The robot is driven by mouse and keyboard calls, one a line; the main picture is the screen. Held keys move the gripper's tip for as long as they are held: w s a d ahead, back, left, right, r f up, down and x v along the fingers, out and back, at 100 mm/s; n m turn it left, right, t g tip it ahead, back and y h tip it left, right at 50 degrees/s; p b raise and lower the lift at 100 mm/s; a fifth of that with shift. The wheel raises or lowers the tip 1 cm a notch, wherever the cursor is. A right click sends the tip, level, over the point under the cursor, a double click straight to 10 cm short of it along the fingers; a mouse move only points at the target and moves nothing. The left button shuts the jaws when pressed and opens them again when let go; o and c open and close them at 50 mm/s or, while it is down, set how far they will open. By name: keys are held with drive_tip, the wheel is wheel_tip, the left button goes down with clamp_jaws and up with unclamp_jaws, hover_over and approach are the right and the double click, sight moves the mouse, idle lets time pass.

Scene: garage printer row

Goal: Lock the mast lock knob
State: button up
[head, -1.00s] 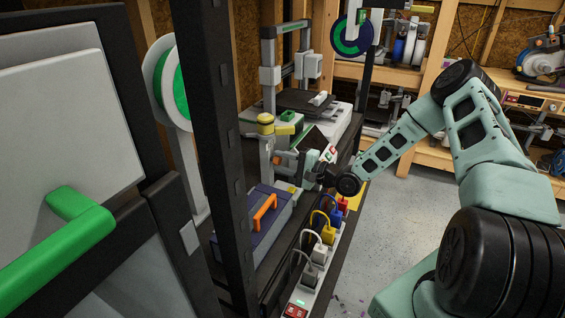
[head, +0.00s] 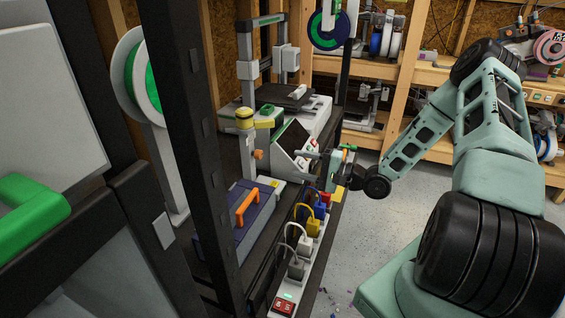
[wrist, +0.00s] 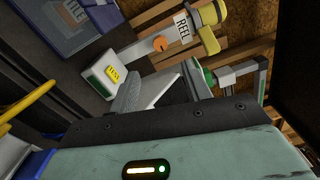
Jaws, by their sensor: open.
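The mast lock knob (head: 258,154) is a small orange knob on the side of a short grey mast (head: 246,160) with a yellow top. In the wrist view the knob (wrist: 160,45) sits partway along the mast, which shows tilted across the picture. My gripper (head: 322,162) is open and empty, to the right of the knob and clear of it. In the wrist view its fingers (wrist: 165,90) point toward the mast, with the knob beyond them. Nothing is between the jaws that I can make out.
A blue-grey case with an orange handle (head: 245,204) lies in front of the mast. A power strip (head: 285,298) with several coloured plugs runs along the bench's front edge. A printer (head: 290,110) stands behind. A dark rack post (head: 190,130) rises at left.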

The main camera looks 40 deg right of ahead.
drive_tip(key=v, duration=0.5)
drive_tip(key=shift+s+d, duration=0.1)
idle(0.4)
drive_tip(key=w+a+f+n+g+h, duration=0.2)
drive_tip(key=w+n+g+h, duration=0.1)
drive_tip(key=n+g, duration=0.1)
drive_tip(key=s+a+r+n+g+h, duration=0.7)
drive_tip(key=s+r+n, duration=0.1)
drive_tip(key=r, duration=0.1)
drive_tip(key=s+a+r+n+g+p, duration=0.2)
drive_tip(key=s+a+r+n, duration=0.2)
drive_tip(key=s+a, duration=0.5)
drive_tip(key=s+a+r+n+g+p, duration=0.2)
drive_tip(key=s+a+r+n, duration=0.3)
drive_tip(key=s+a, duration=0.5)
drive_tip(key=a, duration=0.4)
drive_tip(key=shift+a+r+y, duration=0.25)
drive_tip(key=shift+r+y, duration=0.1)
drive_tip(key=shift+y, duration=0.05)
